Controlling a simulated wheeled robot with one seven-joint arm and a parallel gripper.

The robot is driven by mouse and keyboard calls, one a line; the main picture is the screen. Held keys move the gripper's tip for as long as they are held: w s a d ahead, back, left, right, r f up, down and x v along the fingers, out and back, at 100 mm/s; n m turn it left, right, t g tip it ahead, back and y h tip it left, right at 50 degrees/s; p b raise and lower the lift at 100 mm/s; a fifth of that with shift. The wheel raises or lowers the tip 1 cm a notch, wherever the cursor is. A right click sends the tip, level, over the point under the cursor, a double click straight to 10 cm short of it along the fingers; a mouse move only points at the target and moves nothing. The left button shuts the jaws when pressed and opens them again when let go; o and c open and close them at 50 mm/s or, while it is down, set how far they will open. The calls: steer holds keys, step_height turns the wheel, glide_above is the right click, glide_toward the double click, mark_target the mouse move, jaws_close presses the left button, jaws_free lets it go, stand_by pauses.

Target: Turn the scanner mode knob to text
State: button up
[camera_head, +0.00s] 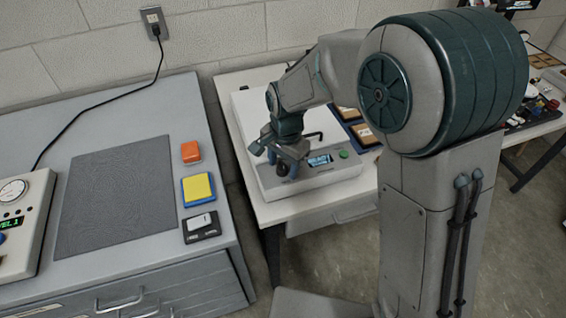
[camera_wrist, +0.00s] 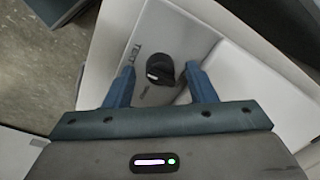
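The scanner (camera_head: 315,180) is a light grey box on the white table, with a lit blue display (camera_head: 319,160) and a green button (camera_head: 344,154) on its front panel. Its black mode knob (camera_wrist: 160,68) has a pale mark and lies between my gripper's fingertips in the wrist view. The label "TEXT" (camera_wrist: 136,52) is printed left of the knob; another label below it is too blurred to read. My gripper (camera_wrist: 160,80) is open, its two blue fingers on either side of the knob with gaps visible. In the head view my gripper (camera_head: 287,160) is over the panel's left part and partly covers the knob.
A grey cabinet at left carries a dark mat (camera_head: 118,197), an orange block (camera_head: 191,152), a yellow-topped block (camera_head: 198,188), a black-and-white device (camera_head: 202,227) and a dial instrument (camera_head: 20,225). Framed items (camera_head: 364,133) lie behind the scanner's right side.

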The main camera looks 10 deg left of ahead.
mark_target(286, 169)
step_height(286, 169, up, 14)
steer(key=shift+s+d+p, duration=0.15)
steer(key=shift+d+p, duration=0.2)
steer(key=shift+p, duration=0.1)
steer(key=shift+f, duration=0.15)
stand_by(0.4)
steer(key=s+d+r+n+t+p, duration=0.1)
steer(key=s+d+r, duration=0.1)
steer(key=d, duration=0.6)
steer(key=s+d+r+n+p, duration=0.1)
steer(key=s+d+r+p, duration=0.15)
steer(key=d, duration=0.55)
steer(key=s+d+f+n+t, duration=0.1)
steer(key=s+d+n, duration=0.2)
steer(key=s+d, duration=0.5)
steer(key=shift+s+d+f+t+h+p, duration=0.3)
steer(key=shift+s+d+f+p, duration=0.1)
steer(key=shift+d, duration=0.35)
